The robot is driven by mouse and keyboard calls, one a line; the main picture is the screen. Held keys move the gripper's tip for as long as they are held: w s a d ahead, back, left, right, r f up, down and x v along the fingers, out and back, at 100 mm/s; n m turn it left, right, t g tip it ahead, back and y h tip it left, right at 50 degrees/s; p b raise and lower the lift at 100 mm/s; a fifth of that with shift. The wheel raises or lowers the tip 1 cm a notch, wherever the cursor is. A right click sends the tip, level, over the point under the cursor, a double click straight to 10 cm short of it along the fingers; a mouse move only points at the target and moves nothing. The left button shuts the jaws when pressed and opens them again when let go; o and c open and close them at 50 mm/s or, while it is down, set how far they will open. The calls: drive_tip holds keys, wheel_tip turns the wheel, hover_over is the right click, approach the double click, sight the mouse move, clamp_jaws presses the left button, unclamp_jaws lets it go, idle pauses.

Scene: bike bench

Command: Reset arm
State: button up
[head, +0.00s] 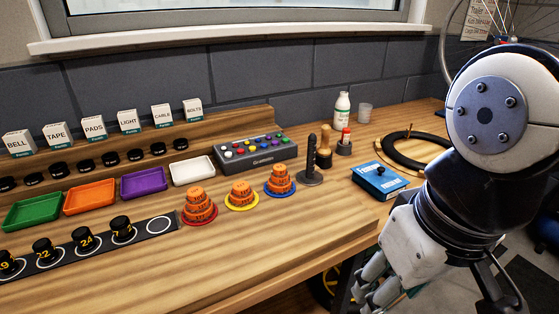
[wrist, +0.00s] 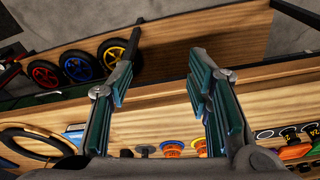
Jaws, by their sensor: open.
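My gripper (head: 375,284) is at the lower right of the head view, beyond the front edge of the wooden bench (head: 215,255). In the wrist view my gripper (wrist: 165,85) shows its two fingers wide apart, with green pads and nothing between them. My white and black arm rises at the right of the head view and hides part of the bench's right end. The bench lies behind the fingers in the wrist view.
Stacked orange pieces stand on red (head: 199,207), yellow (head: 241,195) and blue (head: 280,180) discs. A blue box (head: 380,181), a black upright handle (head: 311,165), a button panel (head: 254,149), trays and labelled boxes fill the bench. Small wheels (wrist: 79,67) show in the wrist view. The front strip is clear.

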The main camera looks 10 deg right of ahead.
drive_tip(key=shift+s+a, duration=0.1)
drive_tip(key=shift+s, duration=0.25)
wheel_tip(320, 180, up, 13)
drive_tip(key=t+p, duration=0.2)
drive_tip(key=p, duration=0.9)
drive_tip(key=shift+d+r+p, duration=0.15)
drive_tip(key=shift+d+p, duration=0.1)
drive_tip(key=shift+p, duration=0.15)
